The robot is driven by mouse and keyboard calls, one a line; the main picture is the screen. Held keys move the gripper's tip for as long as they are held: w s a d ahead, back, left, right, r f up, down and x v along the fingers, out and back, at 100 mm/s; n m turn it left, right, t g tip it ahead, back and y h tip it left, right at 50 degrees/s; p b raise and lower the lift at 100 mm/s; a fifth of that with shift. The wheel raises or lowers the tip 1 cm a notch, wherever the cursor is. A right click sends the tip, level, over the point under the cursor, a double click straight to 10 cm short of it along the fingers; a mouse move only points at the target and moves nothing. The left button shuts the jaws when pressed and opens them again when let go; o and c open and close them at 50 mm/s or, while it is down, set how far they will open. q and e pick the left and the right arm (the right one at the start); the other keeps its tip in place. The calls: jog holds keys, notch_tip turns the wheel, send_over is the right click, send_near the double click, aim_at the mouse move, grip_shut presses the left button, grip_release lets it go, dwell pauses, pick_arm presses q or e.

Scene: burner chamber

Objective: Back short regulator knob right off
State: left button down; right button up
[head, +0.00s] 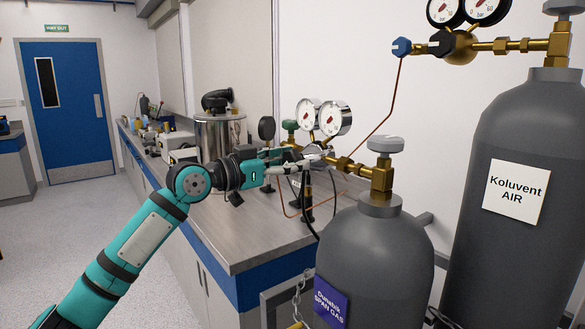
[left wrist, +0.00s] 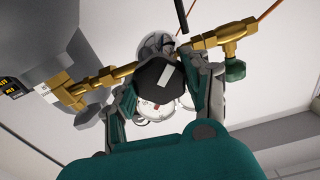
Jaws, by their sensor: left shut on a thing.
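The short cylinder (head: 375,260) with a purple label stands at the front, with brass fittings and a regulator with two round gauges (head: 333,117) on its left. My left gripper (head: 305,160) is at this regulator, just below the gauges. In the left wrist view the regulator knob (left wrist: 163,80) is black with a pale mark on its face. It sits between the two fingers of my left gripper (left wrist: 160,88), which are shut on it. In the head view the fingers largely hide the knob. My right gripper is not in view.
A tall grey cylinder (head: 520,150) labelled Koluvent AIR stands at the right, with its own regulator and blue knob (head: 401,47). A thin copper line runs down the wall. The bench (head: 240,240) holds a metal pot (head: 220,135) and other equipment.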

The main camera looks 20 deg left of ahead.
pick_arm(q)
jog(key=shift+f+m, duration=0.1)
jog(key=shift+m, duration=0.4)
jog(key=shift+d+m, duration=0.1)
jog(key=shift+m, duration=0.9)
jog(key=c, duration=0.5)
grip_release()
